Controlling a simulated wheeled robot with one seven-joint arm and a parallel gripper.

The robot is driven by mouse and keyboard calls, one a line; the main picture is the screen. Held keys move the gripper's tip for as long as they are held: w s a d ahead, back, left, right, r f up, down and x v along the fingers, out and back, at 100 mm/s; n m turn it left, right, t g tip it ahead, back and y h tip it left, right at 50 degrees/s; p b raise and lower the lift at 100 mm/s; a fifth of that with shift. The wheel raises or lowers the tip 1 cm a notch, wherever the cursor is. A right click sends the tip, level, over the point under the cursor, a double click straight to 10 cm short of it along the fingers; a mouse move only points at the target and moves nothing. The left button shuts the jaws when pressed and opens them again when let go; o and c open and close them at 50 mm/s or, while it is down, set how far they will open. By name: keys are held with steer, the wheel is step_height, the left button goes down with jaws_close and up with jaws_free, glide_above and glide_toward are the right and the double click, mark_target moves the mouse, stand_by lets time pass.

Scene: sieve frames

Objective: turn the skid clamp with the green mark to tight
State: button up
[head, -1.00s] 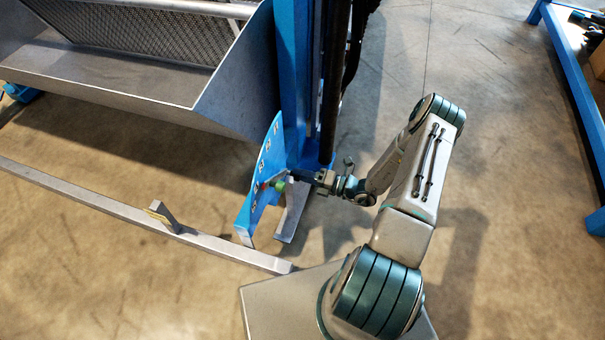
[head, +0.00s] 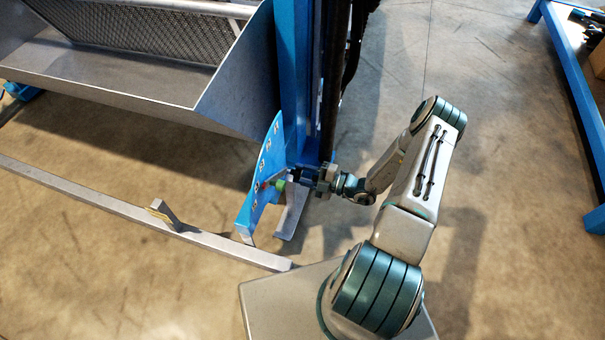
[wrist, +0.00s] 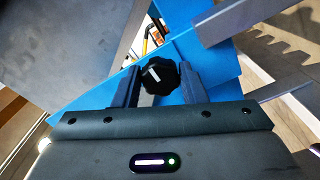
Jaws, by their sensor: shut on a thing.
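The skid clamp's black lobed knob (wrist: 160,76) sits between my two fingers in the wrist view, with a short white line on its face. My gripper (wrist: 161,86) is shut on this knob, one finger on each side. In the head view my gripper (head: 305,176) reaches from the right to the blue bracket plate (head: 262,180). A green collar (head: 280,187) shows on the clamp between the plate and my gripper. The knob is mostly hidden there. A small red spot shows on the plate beside the collar.
A blue upright post (head: 294,80) stands right behind the clamp, with dark hoses beside it. A grey metal trough (head: 120,95) is at the upper left. A grey floor rail (head: 95,205) runs along the front left. Floor at the right is open up to a blue frame (head: 572,80).

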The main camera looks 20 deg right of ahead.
steer(key=shift+s, duration=0.1)
stand_by(0.3)
steer(key=o, duration=1)
steer(key=shift+d, duration=0.1)
steer(key=p+v, duration=0.2)
steer(key=v, duration=1.1)
steer(key=shift+s+d, duration=0.2)
steer(key=shift+d, duration=0.05)
